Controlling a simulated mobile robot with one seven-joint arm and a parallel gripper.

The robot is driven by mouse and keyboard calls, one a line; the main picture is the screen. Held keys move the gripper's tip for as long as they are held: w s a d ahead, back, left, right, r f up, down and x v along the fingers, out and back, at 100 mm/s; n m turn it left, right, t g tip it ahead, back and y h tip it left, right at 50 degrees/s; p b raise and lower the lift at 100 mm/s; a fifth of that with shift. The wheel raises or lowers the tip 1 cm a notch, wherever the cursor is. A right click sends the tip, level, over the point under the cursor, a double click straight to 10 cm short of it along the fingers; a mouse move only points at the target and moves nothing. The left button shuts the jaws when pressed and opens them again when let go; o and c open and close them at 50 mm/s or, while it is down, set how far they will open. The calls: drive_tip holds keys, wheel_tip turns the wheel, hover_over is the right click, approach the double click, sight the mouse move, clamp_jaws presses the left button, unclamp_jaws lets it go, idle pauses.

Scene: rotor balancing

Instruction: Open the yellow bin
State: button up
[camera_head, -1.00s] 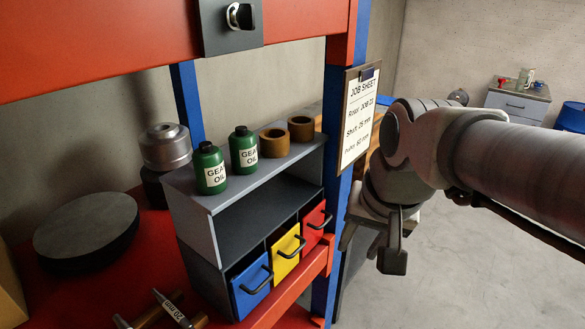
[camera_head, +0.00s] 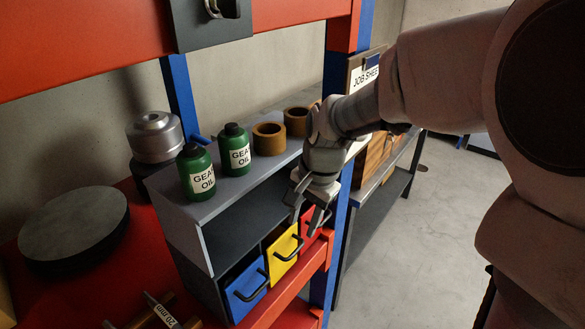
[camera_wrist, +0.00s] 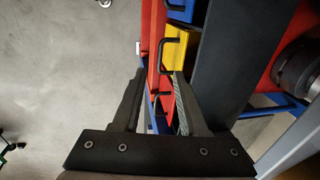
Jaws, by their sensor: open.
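The yellow bin (camera_head: 281,264) sits between the blue bin and the red bin in the lower row of a grey shelf unit. My gripper (camera_head: 309,212) is open and empty, above and in front of the yellow and red bins, fingers pointing down. In the wrist view, the yellow bin (camera_wrist: 178,50) and its handle lie just beyond the fingertips (camera_wrist: 158,75). The red handle shows between the fingers. I see no contact with the yellow handle.
The blue bin (camera_head: 245,287) is left of the yellow one; the red bin (camera_head: 309,232) is right, partly hidden by my gripper. Green oil bottles (camera_head: 198,173) and brown rings (camera_head: 269,138) stand on top. A blue post (camera_head: 341,235) rises close to my gripper's right.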

sight(294, 253)
drive_tip(key=f, duration=0.3)
drive_tip(key=a+f, duration=0.1)
drive_tip(key=f, duration=0.2)
drive_tip(key=w+f, duration=0.1)
drive_tip(key=f, duration=0.3)
drive_tip(key=shift+w+a+b, duration=0.1)
drive_tip(key=shift+a+b, duration=0.2)
clamp_jaws()
idle(0.9)
